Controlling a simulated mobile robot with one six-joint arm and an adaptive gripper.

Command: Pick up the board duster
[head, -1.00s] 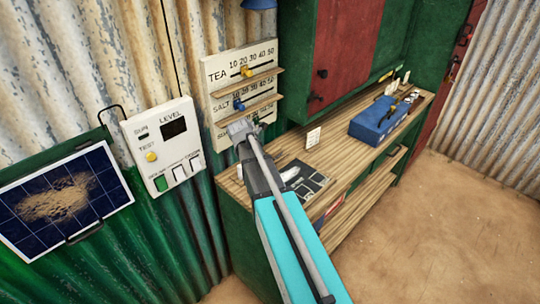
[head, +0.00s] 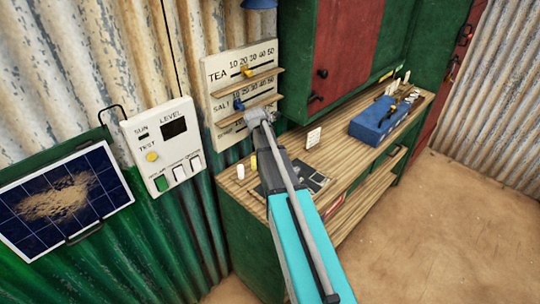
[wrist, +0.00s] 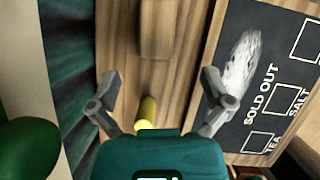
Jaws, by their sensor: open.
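A wooden block (wrist: 156,30), which looks like the board duster, lies on the counter at the top of the wrist view; its upper end is cut off by the frame. I cannot make it out in the head view, where my arm covers part of the counter. My gripper (wrist: 160,90) is open and empty, its two fingers spread wide. The block lies beyond the fingertips, roughly in line with the space between them. A yellow cylinder (wrist: 147,112) shows between the fingers, nearer my palm.
A dark slate marked SOLD OUT (wrist: 262,85) lies right of the block. A white cylinder (head: 240,172) stands near the counter's left end. A small white card (head: 314,137) and a blue box (head: 378,122) are farther right. A price board (head: 222,90) hangs on the wall behind.

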